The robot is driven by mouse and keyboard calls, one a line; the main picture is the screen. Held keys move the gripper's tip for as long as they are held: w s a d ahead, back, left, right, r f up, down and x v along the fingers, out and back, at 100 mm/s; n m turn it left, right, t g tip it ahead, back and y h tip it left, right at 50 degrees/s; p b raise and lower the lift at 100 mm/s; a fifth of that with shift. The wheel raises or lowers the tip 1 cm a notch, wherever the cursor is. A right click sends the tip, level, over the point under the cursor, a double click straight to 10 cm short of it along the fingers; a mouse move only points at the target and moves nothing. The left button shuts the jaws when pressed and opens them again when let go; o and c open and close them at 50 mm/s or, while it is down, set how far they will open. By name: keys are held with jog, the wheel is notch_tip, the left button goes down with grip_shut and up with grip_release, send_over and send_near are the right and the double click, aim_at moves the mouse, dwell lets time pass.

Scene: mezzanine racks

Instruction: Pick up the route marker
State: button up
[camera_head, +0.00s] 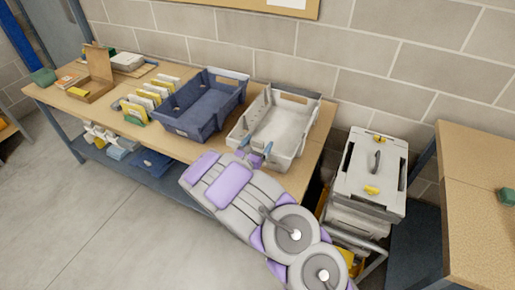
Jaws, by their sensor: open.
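I cannot single out the route marker for sure. A row of upright white and yellow cards (152,97), with a green one at its near end, stands on the long wooden bench (190,151), left of the blue tray. My gripper (256,150) is small in view, with purple and blue parts at the end of my grey and purple arm. It is open, at the near side of the light grey tray (240,131). I cannot tell whether it touches the tray. My arm hides part of the bench's front edge.
The blue tray (186,130) looks empty. An open cardboard box (101,88) and a green block (43,76) are at the bench's left. A grey lidded case (367,171) stands right of the bench, beside another wooden table (485,180). Floor at left is clear.

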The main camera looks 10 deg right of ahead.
jog(key=shift+a, duration=0.15)
jog(key=shift+a, duration=0.1)
jog(key=c, duration=0.3)
jog(key=shift+s, duration=0.1)
jog(key=c, duration=0.5)
jog(key=shift+o, duration=0.2)
jog(key=shift+r, duration=0.1)
